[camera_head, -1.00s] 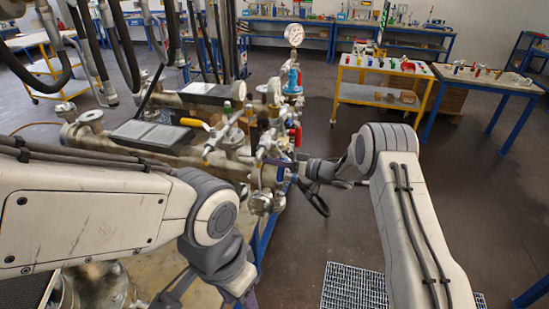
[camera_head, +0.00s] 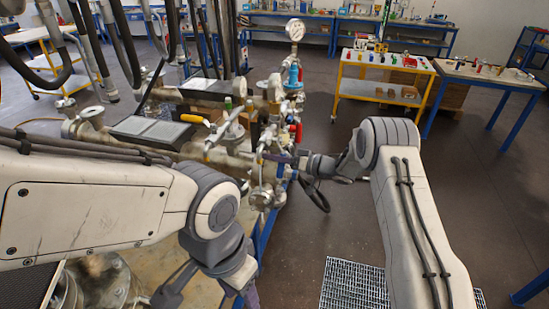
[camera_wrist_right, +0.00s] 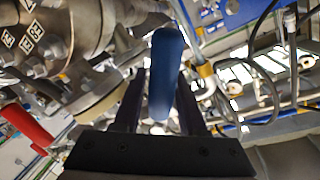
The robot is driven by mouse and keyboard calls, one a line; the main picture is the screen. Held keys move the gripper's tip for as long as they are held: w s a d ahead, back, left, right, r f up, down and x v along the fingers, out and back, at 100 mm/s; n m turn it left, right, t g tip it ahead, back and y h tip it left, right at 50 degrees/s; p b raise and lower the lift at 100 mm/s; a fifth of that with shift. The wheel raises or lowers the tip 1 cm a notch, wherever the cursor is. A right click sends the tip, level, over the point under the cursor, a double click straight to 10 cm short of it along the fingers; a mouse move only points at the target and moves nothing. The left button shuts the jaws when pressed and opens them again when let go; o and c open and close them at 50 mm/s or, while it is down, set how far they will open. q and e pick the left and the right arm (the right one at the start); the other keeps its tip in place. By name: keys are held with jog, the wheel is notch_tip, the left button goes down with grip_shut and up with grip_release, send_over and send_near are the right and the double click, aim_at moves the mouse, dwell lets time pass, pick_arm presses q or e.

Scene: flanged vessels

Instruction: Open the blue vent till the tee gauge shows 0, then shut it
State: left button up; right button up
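The blue vent handle (camera_wrist_right: 166,75) stands between the two fingers of my right gripper (camera_wrist_right: 162,90) in the right wrist view. The right finger looks close against it, and a narrow gap seems to show at the left finger, so the gripper looks open around it. In the head view my right gripper (camera_head: 284,158) reaches in from the right among the crowded fittings, its tips hard to make out. A round white-faced gauge (camera_head: 295,30) stands upright above a blue fitting; its needle is too small to read. My left gripper (camera_head: 215,296) is partly cut off at the bottom.
A red handle (camera_wrist_right: 28,125) is at left in the wrist view, beside a flange. Another gauge (camera_head: 275,88) and a yellow lever (camera_head: 192,119) sit on the vessel assembly. A yellow cart (camera_head: 382,93) stands behind; open floor lies right of the assembly.

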jog(key=b+v, duration=0.3)
jog(key=v, duration=0.7)
jog(key=shift+d+b, duration=0.25)
jog(key=shift+b, duration=0.1)
jog(key=shift+s, duration=0.15)
jog(key=shift+c, duration=0.3)
